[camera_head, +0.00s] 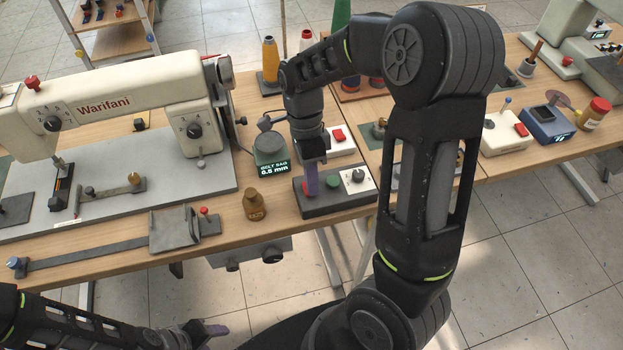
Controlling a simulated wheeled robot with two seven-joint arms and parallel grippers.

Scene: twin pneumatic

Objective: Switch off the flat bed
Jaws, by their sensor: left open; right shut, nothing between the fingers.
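The flat-bed sewing machine (130,107), cream and marked Warifani, stands on its grey bed at the left of the table. A dark control box (340,205) to its right carries a green button (333,181) and a white plate with a black knob (358,176). My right gripper (311,188) is shut and empty, pointing down at the left part of this box. Its purple fingers hide what lies behind them; I cannot tell whether they touch the box. My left gripper (207,332) is open at the bottom edge, in front of the table and partly cut off.
A small display unit (270,153) reads BELT SAG 0.5 mm. A brown bottle (254,204) stands left of the control box. My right arm hides much of the table's middle.

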